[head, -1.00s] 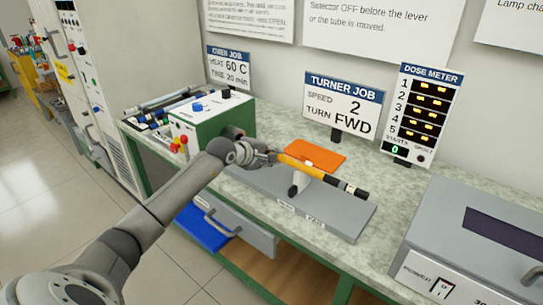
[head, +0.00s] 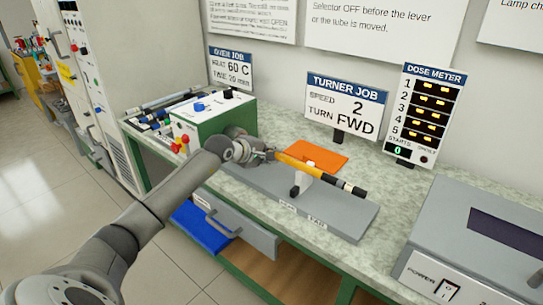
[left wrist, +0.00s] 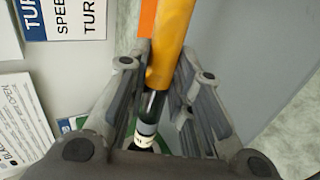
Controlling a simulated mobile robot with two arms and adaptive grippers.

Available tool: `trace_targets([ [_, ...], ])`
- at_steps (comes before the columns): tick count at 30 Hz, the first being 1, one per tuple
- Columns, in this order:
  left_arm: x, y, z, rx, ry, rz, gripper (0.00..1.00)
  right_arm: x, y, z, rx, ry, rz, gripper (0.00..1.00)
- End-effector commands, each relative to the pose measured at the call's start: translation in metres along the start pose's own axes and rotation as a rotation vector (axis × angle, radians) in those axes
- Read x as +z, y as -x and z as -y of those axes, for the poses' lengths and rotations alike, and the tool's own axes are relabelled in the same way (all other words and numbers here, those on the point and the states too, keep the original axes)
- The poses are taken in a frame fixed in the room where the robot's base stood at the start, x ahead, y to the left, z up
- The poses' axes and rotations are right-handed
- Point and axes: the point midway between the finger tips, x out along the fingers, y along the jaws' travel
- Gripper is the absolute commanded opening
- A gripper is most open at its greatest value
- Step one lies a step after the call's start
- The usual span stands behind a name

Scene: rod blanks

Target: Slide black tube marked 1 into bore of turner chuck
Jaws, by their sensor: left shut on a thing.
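My left gripper (head: 268,154) is shut on a long tube (head: 318,172). The tube has a yellow-orange middle and a black end with pale bands. In the left wrist view, the yellow part (left wrist: 170,45) runs out beyond the fingers, and a dark, white-banded part lies between them. No number is legible on it. The tube passes over a small black-and-white support (head: 299,182). The turner (head: 214,122) is a green and white box at the left end of the bed. Its dark round chuck (head: 234,133) is mostly hidden by my wrist, so I cannot tell whether the tube touches the bore.
A grey bed (head: 345,215) lies under the tube, with an orange mat (head: 325,157) behind it. Several dark tubes (head: 160,112) lie at the back left. A grey machine (head: 450,225) stands at the right. The speckled bench between is clear.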

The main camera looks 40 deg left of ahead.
Motion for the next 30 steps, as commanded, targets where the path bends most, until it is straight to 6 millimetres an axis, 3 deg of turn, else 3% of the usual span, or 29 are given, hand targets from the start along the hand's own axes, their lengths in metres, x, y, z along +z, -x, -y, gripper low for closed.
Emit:
trace_targets([
  [30, -0.026, 0.0, 0.001, 0.0, 0.0, -0.002, 0.0, 0.001, -0.018, 0.004, -0.004, -0.001, 0.0, 0.4],
])
